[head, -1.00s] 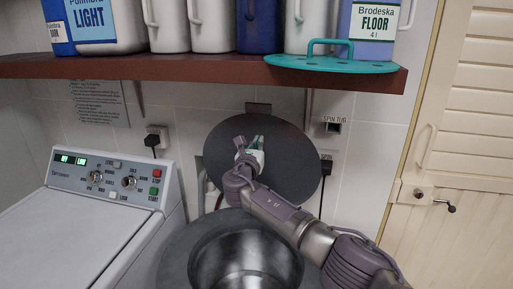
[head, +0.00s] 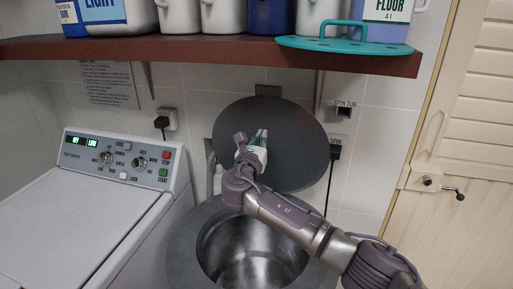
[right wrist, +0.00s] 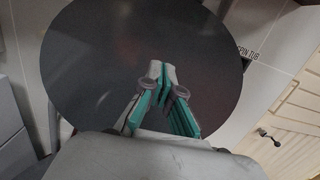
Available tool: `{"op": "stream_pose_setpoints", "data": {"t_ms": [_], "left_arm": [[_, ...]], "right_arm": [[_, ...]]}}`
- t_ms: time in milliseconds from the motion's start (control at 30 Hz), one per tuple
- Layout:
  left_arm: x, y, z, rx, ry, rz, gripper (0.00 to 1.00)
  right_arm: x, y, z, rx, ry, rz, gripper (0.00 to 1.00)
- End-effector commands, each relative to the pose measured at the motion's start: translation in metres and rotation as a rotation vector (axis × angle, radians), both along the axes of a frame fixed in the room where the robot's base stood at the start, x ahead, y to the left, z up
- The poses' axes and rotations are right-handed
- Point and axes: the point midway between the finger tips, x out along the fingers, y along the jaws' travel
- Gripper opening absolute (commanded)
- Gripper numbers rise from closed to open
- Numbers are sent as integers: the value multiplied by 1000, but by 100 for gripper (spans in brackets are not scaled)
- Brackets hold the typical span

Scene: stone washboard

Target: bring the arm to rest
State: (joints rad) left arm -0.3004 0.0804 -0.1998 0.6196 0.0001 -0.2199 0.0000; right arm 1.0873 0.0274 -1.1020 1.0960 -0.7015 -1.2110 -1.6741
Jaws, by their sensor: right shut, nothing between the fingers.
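My right arm comes in from the lower right in the head view and reaches over the open spin tub (head: 187,243). My right gripper (head: 262,136) is shut and empty, in front of the raised dark round lid (head: 290,150). In the right wrist view the teal-and-grey fingers (right wrist: 161,75) meet at their tips, with the lid (right wrist: 85,70) behind them. I cannot tell how far the tips are from the lid. My left gripper is not in view.
A white washing machine (head: 70,230) with a control panel stands at the left. A brown shelf (head: 200,49) above holds several jugs and a teal perforated plate (head: 345,45) with a handle. A cream louvred door (head: 460,130) is at the right.

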Motion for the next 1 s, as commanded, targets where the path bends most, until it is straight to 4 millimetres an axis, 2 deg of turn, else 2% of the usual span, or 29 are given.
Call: {"op": "stream_pose_setpoints", "data": {"t_ms": [200, 367, 467, 567, 667, 700, 800, 900, 1000], "left_arm": [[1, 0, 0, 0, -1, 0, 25], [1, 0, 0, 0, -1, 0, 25], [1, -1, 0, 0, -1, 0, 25], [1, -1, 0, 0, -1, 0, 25], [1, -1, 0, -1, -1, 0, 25], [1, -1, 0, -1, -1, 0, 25], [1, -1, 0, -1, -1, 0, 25], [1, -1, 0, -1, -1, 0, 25], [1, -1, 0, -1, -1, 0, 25]], "right_arm": [[-35, 11, -4, 1, 0, 2, 0], [-48, 15, -7, 5, 2, 0, 0], [-57, 15, -24, 76, 29, 8, 0], [-75, 11, -67, 281, 100, 13, 0], [-108, 3, -125, 605, 197, -19, 0], [-125, -2, -148, 748, 234, -49, 0], [-169, -17, -200, 1094, 302, -164, 0], [-218, -36, -242, 1413, 337, -327, 0], [-271, -58, -275, 1698, 326, -528, 0]]}}
